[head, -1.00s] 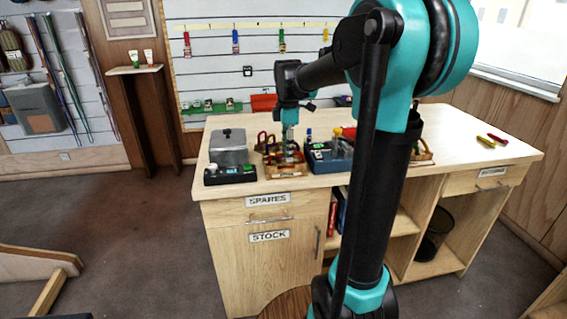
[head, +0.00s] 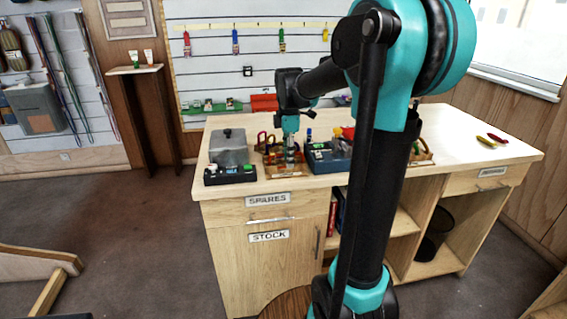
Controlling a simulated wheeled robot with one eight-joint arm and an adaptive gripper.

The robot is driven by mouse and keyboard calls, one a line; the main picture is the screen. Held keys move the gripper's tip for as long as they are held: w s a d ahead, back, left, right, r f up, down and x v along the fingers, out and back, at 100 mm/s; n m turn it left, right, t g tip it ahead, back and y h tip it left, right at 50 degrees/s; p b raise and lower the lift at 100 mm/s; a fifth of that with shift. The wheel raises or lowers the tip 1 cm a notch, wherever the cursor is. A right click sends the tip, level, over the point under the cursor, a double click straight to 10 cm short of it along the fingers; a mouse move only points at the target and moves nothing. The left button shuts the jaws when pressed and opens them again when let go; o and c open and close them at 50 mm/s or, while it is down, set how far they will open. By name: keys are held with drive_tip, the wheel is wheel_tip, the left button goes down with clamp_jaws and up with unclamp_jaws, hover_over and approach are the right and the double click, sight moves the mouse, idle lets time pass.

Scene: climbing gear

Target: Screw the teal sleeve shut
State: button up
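My gripper (head: 290,150) points down over a small wooden rack (head: 272,163) of coloured climbing gear on the wooden bench (head: 470,150). Its fingers are too small here to tell whether they are open or shut. I cannot make out the teal sleeve; my gripper and the small gear around it may hide it. A dark blue box (head: 322,163) with small parts stands directly right of my gripper.
A grey metal box (head: 229,146) and a black device (head: 230,173) stand left of the rack. Red and yellow pieces (head: 492,140) lie on the bench's right side, where the top is mostly clear. My own arm hides part of the bench.

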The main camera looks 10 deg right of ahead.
drive_tip(key=shift+s, duration=0.5)
drive_tip(key=shift+r, duration=1.15)
drive_tip(key=shift+w, duration=0.8)
